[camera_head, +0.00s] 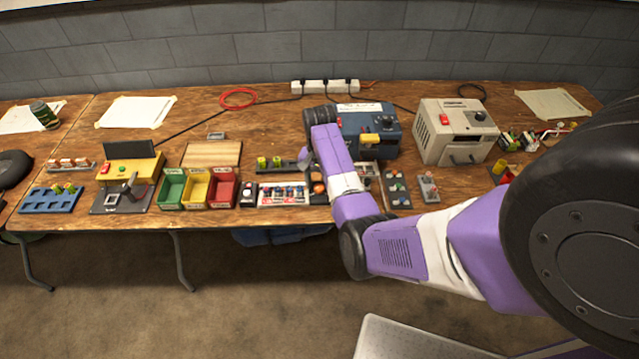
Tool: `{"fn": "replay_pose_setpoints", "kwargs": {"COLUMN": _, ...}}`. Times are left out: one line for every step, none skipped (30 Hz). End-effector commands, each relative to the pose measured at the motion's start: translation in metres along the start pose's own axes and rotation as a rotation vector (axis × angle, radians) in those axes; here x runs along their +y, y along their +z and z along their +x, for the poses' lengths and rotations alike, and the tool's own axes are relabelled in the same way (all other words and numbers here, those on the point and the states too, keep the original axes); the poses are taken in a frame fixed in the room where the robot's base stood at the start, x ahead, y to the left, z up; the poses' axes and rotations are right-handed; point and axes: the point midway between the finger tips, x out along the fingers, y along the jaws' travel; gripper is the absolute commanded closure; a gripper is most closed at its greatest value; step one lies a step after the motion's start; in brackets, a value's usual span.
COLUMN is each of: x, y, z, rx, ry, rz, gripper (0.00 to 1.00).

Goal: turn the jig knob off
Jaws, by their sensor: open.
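My gripper (305,160) hangs at the left of my wrist, above the middle of the workbench. It looks small and dark, and its fingertips are hard to make out. An orange-red round part (319,188) on a small dark unit shows just below it, beside my forearm; I cannot tell whether it is the jig knob or which way it is set. My forearm hides part of that area. A yellow box with a red switch (104,169) stands at the left behind a dark clamp fixture (125,195), well away from my gripper.
A blue power unit (380,140) stands behind my forearm, and a beige unit (455,145) stands to its right. Green, yellow and red bins (171,190) and a strip of small parts (283,193) lie left of my gripper. A red cable loop (238,97) lies behind.

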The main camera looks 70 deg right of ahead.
Motion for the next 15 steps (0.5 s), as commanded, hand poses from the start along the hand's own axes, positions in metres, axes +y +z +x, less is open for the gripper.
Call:
{"fn": "replay_pose_setpoints", "kwargs": {"x": 0.0000, "y": 0.0000, "z": 0.0008, "rx": 0.000, "ry": 0.000, "rz": 0.000, "gripper": 0.48}}
{"fn": "replay_pose_setpoints", "kwargs": {"x": 0.0000, "y": 0.0000, "z": 0.0010, "rx": 0.000, "ry": 0.000, "rz": 0.000, "gripper": 0.48}}
{"fn": "replay_pose_setpoints", "kwargs": {"x": 0.0000, "y": 0.0000, "z": 0.0010, "rx": 0.000, "ry": 0.000, "rz": 0.000, "gripper": 0.48}}
{"fn": "replay_pose_setpoints", "kwargs": {"x": 0.0000, "y": 0.0000, "z": 0.0010, "rx": 0.000, "ry": 0.000, "rz": 0.000, "gripper": 0.48}}
{"fn": "replay_pose_setpoints", "kwargs": {"x": 0.0000, "y": 0.0000, "z": 0.0009, "rx": 0.000, "ry": 0.000, "rz": 0.000, "gripper": 0.48}}
{"fn": "replay_pose_setpoints", "kwargs": {"x": 0.0000, "y": 0.0000, "z": 0.0009, "rx": 0.000, "ry": 0.000, "rz": 0.000, "gripper": 0.48}}
{"fn": "replay_pose_setpoints", "kwargs": {"x": 0.0000, "y": 0.0000, "z": 0.0009, "rx": 0.000, "ry": 0.000, "rz": 0.000, "gripper": 0.48}}
{"fn": "replay_pose_setpoints", "kwargs": {"x": 0.0000, "y": 0.0001, "z": 0.0009, "rx": 0.000, "ry": 0.000, "rz": 0.000, "gripper": 0.54}}
{"fn": "replay_pose_setpoints", "kwargs": {"x": 0.0000, "y": 0.0001, "z": 0.0009, "rx": 0.000, "ry": 0.000, "rz": 0.000, "gripper": 0.62}}
{"fn": "replay_pose_setpoints", "kwargs": {"x": 0.0000, "y": 0.0001, "z": 0.0008, "rx": 0.000, "ry": 0.000, "rz": 0.000, "gripper": 0.67}}
{"fn": "replay_pose_setpoints", "kwargs": {"x": 0.0000, "y": 0.0001, "z": 0.0008, "rx": 0.000, "ry": 0.000, "rz": 0.000, "gripper": 0.73}}
{"fn": "replay_pose_setpoints", "kwargs": {"x": 0.0000, "y": 0.0001, "z": 0.0008, "rx": 0.000, "ry": 0.000, "rz": 0.000, "gripper": 0.81}}
{"fn": "replay_pose_setpoints", "kwargs": {"x": 0.0000, "y": 0.0001, "z": 0.0008, "rx": 0.000, "ry": 0.000, "rz": 0.000, "gripper": 0.87}}
{"fn": "replay_pose_setpoints", "kwargs": {"x": 0.0000, "y": 0.0001, "z": 0.0008, "rx": 0.000, "ry": 0.000, "rz": 0.000, "gripper": 0.93}}
{"fn": "replay_pose_setpoints", "kwargs": {"x": 0.0000, "y": 0.0001, "z": 0.0008, "rx": 0.000, "ry": 0.000, "rz": -0.001, "gripper": 1.00}}
